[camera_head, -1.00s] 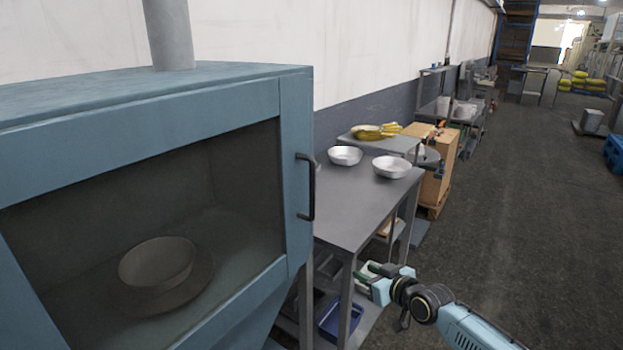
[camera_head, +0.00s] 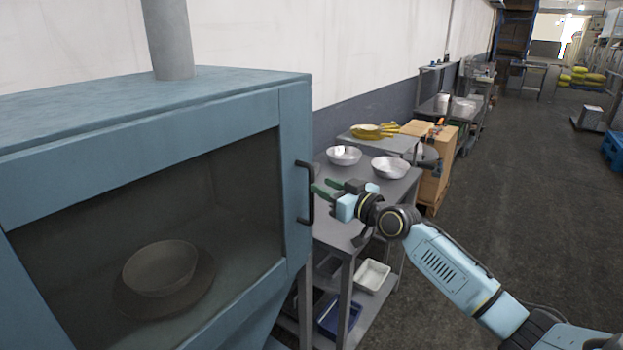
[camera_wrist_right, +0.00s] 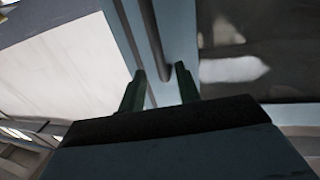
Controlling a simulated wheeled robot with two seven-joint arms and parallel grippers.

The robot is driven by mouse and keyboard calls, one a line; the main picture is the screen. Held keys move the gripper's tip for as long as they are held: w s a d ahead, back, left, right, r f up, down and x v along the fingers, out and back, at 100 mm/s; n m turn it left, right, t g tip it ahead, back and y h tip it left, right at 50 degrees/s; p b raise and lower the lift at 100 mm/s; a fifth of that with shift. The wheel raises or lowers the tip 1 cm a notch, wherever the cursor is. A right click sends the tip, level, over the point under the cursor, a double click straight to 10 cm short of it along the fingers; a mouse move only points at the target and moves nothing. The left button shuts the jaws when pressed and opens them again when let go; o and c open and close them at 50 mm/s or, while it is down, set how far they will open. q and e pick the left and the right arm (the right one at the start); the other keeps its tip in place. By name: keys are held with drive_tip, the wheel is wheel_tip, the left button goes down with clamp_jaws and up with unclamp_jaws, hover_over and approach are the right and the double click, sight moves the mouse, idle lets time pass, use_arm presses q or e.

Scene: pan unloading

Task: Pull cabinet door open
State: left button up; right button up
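The blue cabinet (camera_head: 296,110) fills the left of the head view, with its glass-fronted door (camera_head: 140,200) shut. A dark bar handle (camera_head: 310,192) stands upright at the door's right edge. My right gripper (camera_head: 322,190) is open, its green fingers pointing at the handle from the right. In the right wrist view, the handle (camera_wrist_right: 156,45) comes down between the directions of the two spread fingertips (camera_wrist_right: 160,78), close ahead of them. I cannot tell whether they touch it. A pan (camera_head: 160,268) shows dimly through the glass. My left gripper is not in view.
A metal table (camera_head: 345,222) with two metal bowls (camera_head: 390,167) stands right of the cabinet, below my right arm. A white tray (camera_head: 373,275) and a blue bin (camera_head: 338,318) sit on its lower shelf. The floor (camera_head: 530,220) on the right is open.

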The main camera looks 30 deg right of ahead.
drive_tip(key=w, duration=0.2)
drive_tip(key=w+a, duration=0.1)
drive_tip(key=w, duration=0.2)
drive_tip(key=shift+w, duration=0.25)
clamp_jaws()
